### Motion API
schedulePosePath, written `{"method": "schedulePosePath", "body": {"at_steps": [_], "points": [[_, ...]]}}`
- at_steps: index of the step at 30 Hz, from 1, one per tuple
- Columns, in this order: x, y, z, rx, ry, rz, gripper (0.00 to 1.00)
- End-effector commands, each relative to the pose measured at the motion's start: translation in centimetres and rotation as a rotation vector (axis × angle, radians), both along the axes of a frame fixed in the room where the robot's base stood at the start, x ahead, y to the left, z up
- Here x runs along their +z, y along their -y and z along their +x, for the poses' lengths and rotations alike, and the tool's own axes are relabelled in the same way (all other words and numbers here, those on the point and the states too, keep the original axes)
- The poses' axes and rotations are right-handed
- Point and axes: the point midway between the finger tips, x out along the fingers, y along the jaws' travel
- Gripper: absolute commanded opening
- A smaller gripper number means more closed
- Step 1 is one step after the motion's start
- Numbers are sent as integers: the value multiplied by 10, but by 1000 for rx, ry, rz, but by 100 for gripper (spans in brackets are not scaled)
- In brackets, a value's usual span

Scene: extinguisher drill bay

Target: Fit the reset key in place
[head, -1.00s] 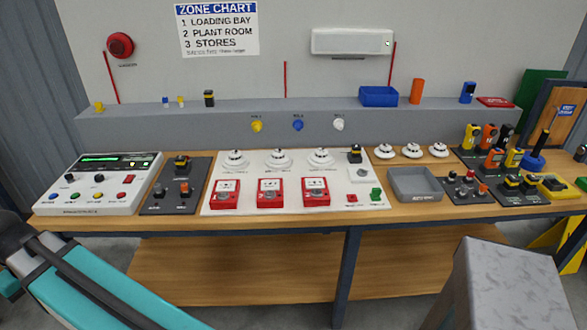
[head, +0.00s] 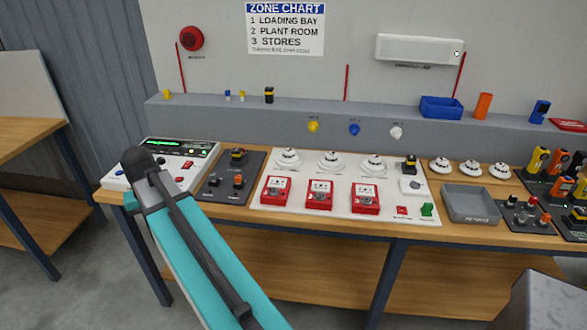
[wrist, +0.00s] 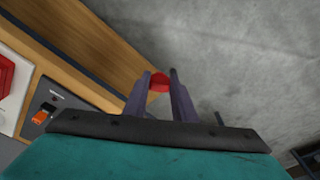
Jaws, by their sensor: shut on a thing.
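In the wrist view my gripper (wrist: 161,86) has its two dark fingers closed on a small red piece (wrist: 158,81). Only its rounded end shows, so I cannot tell for sure that it is the reset key. It is over the bench's front edge and the floor, clear of the panels. In the head view my gripper is not visible; my arm covers the bench's left front. Three red call points (head: 275,190) (head: 319,195) (head: 365,198) sit on a white board (head: 415,215). I cannot make out a key slot.
A control panel (head: 189,165) with lit green displays is at the left. Beside it is a dark board (head: 215,190) with switches. A grey tray (head: 470,204) stands at the right, near crowded dark boards. Smoke detectors line the white board's back. A second table (head: 25,140) is far left.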

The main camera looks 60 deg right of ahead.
Motion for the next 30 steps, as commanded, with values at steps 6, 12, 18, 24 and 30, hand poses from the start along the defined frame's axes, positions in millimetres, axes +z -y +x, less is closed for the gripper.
{"method": "schedulePosePath", "body": {"at_steps": [6, 12, 18, 24, 30], "points": [[5, 68, -13, -194, -5, 2, 3], [8, 126, -32, -370, -7, 5, 3], [12, 184, -57, -545, -10, 6, 3], [14, 238, -87, -720, -12, 6, 3], [17, 290, -123, -892, -13, 8, 3]]}}
